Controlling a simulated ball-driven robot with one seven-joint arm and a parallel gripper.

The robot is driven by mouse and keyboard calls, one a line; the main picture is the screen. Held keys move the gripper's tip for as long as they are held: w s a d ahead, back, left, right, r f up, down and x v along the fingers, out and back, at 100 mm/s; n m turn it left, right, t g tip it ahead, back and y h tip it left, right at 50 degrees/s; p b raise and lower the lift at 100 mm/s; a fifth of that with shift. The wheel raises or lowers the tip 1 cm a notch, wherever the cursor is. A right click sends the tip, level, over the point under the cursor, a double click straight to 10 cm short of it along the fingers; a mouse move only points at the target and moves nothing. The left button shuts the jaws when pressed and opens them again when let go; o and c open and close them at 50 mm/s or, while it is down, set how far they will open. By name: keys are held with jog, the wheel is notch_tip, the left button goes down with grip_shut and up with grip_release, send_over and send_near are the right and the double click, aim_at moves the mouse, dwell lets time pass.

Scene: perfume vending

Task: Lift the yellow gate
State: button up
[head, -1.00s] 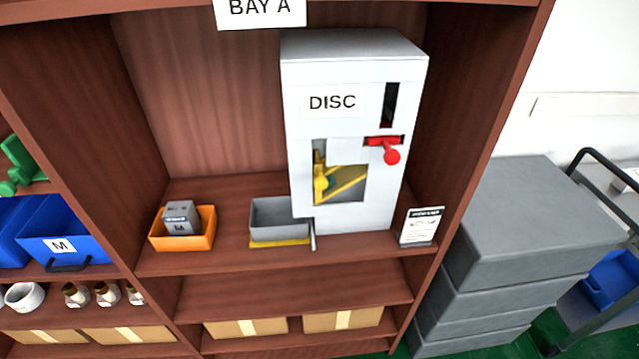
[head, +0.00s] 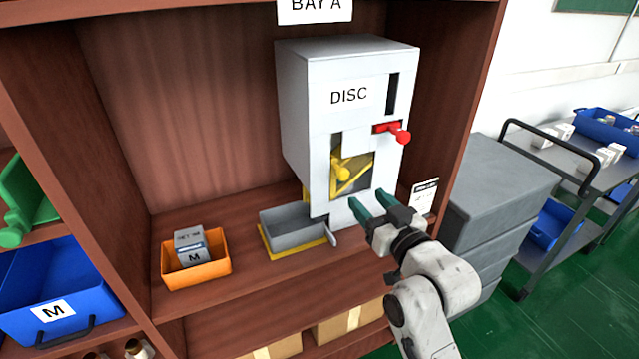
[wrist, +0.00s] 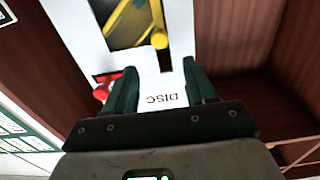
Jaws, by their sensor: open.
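The white dispenser (head: 300,110) marked DISC stands on the wooden shelf. The yellow gate, with a round yellow knob (head: 342,172), sits in the window in its front; a yellow slanted bar shows behind the knob. The knob also shows in the wrist view (wrist: 159,40), which sees the dispenser upside down. My gripper (head: 366,206) is open and empty, in front of the dispenser, below and slightly right of the window. It is apart from the knob. In the wrist view the green fingers (wrist: 160,80) stand apart, with the DISC label between them.
A red lever (head: 400,135) sticks out above and right of the window. A grey tray (head: 290,226) on a yellow base lies below the dispenser. An orange bin (head: 200,275) with grey boxes stands left. A small sign (head: 424,195) stands right. Grey crates (head: 500,180) are beside the shelf.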

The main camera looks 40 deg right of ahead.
aim_at(344, 175)
jog(key=p+x, duration=0.1)
jog(key=x, duration=0.9)
jog(key=shift+w+p, duration=0.1)
jog(key=shift+p, duration=0.25)
jog(key=shift+c, duration=0.4)
jog(key=shift+f, duration=0.1)
grip_shut()
